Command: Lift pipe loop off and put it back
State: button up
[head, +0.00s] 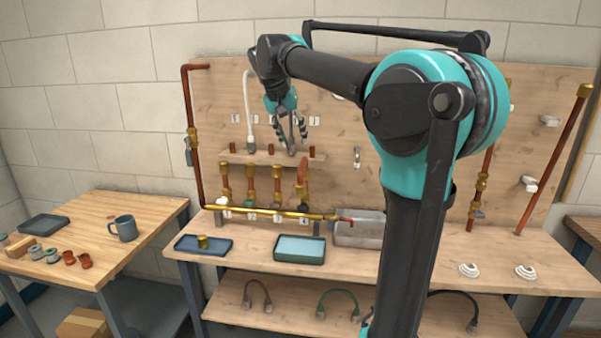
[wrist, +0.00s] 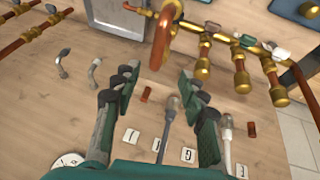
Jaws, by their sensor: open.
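The pipe loop, a curved copper tube (head: 304,168), stands at the right end of the row of brass valves, close to the small wall shelf. In the wrist view its bend (wrist: 163,30) shows at the top, beyond the fingertips. My gripper (head: 291,142) is above and slightly left of the loop in the head view, pointing down, with its fingers apart. In the wrist view the open fingers (wrist: 157,82) have no loop between them. A grey hose-like piece (wrist: 169,110) appears between the fingers, but I cannot tell its depth. The loop's lower ends are partly hidden.
Brass valves (wrist: 240,72) stand close beside the loop on a horizontal brass pipe (head: 262,211). The small wall shelf (head: 240,157) holds short copper pieces. A grey metal box (head: 358,229) and a teal tray (head: 299,249) sit on the bench below.

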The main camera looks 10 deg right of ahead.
aim_at(303, 160)
jog(key=x, duration=1.1)
jog(key=shift+d+r, duration=0.1)
jog(key=shift+d, duration=0.15)
jog(key=shift+c, duration=0.5)
grip_shut()
